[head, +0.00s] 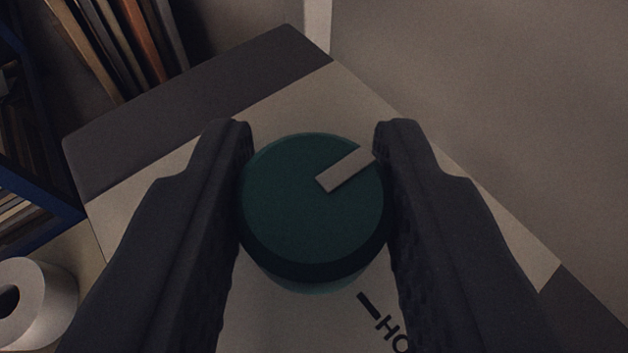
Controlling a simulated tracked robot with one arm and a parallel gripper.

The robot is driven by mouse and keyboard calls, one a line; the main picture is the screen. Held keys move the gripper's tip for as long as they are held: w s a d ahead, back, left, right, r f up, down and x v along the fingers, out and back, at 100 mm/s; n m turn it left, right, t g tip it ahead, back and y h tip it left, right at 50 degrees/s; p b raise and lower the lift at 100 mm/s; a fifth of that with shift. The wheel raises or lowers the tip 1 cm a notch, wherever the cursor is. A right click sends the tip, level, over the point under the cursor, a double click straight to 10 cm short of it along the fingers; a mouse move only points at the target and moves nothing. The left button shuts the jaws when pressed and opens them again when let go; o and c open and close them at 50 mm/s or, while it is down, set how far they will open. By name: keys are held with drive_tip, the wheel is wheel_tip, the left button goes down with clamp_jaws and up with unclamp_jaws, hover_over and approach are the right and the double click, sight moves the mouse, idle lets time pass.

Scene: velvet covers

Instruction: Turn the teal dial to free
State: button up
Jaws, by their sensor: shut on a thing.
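The teal dial (295,215) is a round knob on a pale panel (340,95) in the middle of the head view. A light grey pointer bar on its face runs from near the middle toward the upper right. My gripper (313,160) is shut on the dial, one dark finger against its left side and one against its right. Below right of the dial, a black tick mark and the letters "HO" show on the panel; the rest of that word is hidden behind the right finger. No "free" label is visible.
The panel has dark bands at its upper left and lower right ends. A blue shelf (45,150) with books or records stands at the left. A white roll (45,300) lies at lower left. A plain greyish wall (500,100) is at the right.

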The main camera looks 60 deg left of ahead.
idle(0.5)
drive_tip(key=o, duration=1)
drive_tip(key=b+v, duration=0.3)
drive_tip(key=v, duration=1)
drive_tip(key=shift+d+r, duration=0.2)
drive_tip(key=shift+d, duration=0.15)
